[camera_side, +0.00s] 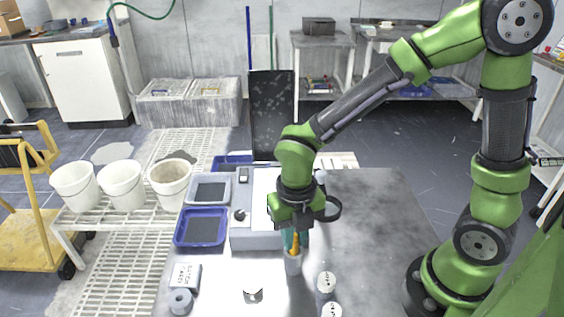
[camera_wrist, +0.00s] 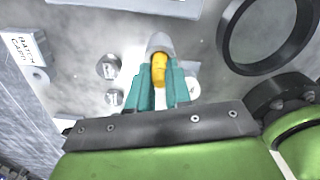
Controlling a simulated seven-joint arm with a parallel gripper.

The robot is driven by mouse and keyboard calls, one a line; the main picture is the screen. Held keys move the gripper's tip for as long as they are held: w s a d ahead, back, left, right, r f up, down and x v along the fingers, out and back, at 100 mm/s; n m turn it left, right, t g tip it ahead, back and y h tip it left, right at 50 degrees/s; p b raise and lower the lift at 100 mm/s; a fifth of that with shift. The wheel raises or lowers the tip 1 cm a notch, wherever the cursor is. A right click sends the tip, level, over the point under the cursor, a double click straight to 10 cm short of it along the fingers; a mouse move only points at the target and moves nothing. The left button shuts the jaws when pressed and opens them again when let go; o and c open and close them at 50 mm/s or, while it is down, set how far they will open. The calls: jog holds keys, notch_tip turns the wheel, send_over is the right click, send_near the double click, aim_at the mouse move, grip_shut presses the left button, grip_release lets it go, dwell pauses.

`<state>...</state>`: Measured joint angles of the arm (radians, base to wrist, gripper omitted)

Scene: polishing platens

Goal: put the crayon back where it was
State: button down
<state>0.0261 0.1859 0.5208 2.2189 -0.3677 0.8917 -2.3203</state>
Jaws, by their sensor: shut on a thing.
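My gripper (camera_side: 291,240) has teal fingers pointing down and is shut on an orange-yellow crayon (camera_side: 297,244). In the wrist view the crayon (camera_wrist: 160,70) sits between the fingertips (camera_wrist: 160,85). A small whitish cup (camera_side: 293,264) stands on the table directly under the fingers. In the wrist view the cup (camera_wrist: 159,42) lies just past the crayon's far end. The crayon's lower end is at the cup's mouth; I cannot tell how far inside it is.
The table's right side is clear.

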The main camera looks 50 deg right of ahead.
aim_at(295, 234)
jog(key=c, duration=1.1)
grip_release()
jog(key=shift+f, duration=0.1)
jog(key=shift+o, duration=0.2)
notch_tip(295, 234, up, 12)
jog(key=s+d+r+m+t, duration=0.1)
jog(key=d+m+t, duration=0.1)
jog(key=m, duration=0.9)
jog(key=s+d+r+m+t+y, duration=0.1)
jog(key=d+m, duration=0.4)
jog(key=m, duration=0.7)
jog(key=s+d+r+m+t+y, duration=0.1)
jog(key=s+d+r+m+t, duration=0.1)
jog(key=m, duration=0.9)
jog(key=shift+s+d+r+m+t, duration=0.15)
jog(key=shift+d+r+m+t, duration=0.2)
jog(key=shift+d+t, duration=0.6)
jog(key=shift+a+f, duration=0.1)
jog(key=shift+a, duration=0.1)
